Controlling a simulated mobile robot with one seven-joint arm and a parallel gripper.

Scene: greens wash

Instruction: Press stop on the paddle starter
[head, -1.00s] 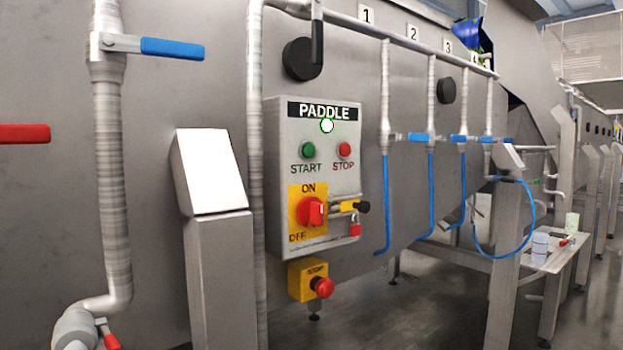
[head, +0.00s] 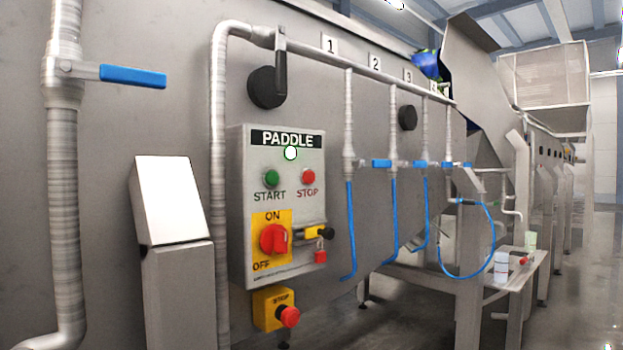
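The paddle starter (head: 243,205) is a grey box on the front of the steel wash tank, labelled PADDLE. Its red STOP button (head: 308,177) sits at the upper right, beside the green START button (head: 271,178). The red rotary switch (head: 273,239) on a yellow plate has ON above and OFF below. A black-and-yellow part (head: 318,233) and a red padlock-like piece (head: 320,256) are at its right. A red mushroom button (head: 289,316) on a yellow box hangs below. My gripper is not in view.
A grey pedestal with a blank sloped panel (head: 170,200) stands left of the starter. Pipes with blue-handled valves (head: 133,76) and blue hoses (head: 351,230) run along the tank. A small bench (head: 525,268) with containers stands right. Wet floor lies open at far right.

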